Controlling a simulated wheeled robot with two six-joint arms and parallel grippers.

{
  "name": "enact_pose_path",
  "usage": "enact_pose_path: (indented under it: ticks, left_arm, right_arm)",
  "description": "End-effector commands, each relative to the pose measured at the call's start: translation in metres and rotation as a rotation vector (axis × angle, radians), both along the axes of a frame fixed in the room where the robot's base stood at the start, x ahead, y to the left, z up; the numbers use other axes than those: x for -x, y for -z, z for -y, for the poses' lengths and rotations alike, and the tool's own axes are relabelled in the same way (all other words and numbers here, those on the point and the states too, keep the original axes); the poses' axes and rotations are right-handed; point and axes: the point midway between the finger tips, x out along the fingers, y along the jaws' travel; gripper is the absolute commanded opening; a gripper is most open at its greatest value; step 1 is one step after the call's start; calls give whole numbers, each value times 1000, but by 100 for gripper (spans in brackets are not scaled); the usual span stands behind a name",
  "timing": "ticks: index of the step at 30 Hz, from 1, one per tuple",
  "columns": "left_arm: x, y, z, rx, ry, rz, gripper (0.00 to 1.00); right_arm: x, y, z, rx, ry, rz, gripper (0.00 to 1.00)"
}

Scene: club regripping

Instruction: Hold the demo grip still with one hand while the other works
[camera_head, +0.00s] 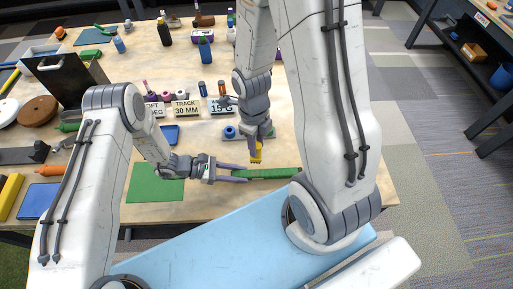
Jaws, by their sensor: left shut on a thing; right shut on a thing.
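A green bar (270,174), which looks like the demo grip, lies level near the front of the wooden table. My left gripper (240,173) reaches in from the left and is shut on the bar's left end. My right gripper (258,148) points down just behind the bar and is shut on a small yellow tool (256,155). The yellow tool's lower end is close to the bar; I cannot tell whether they touch. The bar's right end is partly hidden by my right arm.
A green mat (155,186) lies to the left of the bar. Behind are a blue round piece (229,131) and label signs (186,107). Brown discs (38,112) and a dark open box (58,76) crowd the left. Bottles (164,32) stand at the back.

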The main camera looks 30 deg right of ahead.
Motion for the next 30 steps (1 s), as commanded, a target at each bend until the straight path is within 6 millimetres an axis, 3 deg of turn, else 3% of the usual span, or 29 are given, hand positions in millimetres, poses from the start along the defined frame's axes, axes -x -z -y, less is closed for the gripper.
enact_pose_path:
  ticks: [17,24,30]
  left_arm:
    - [1,0,0,-1,1,-2,0]
    - [1,0,0,-1,1,-2,0]
    - [1,0,0,-1,1,-1,0]
  right_arm:
    - [0,-4,-1,1,-17,1,0]
    - [11,-26,-7,43,-430,-30,0]
    - [14,-31,-6,56,-530,-44,0]
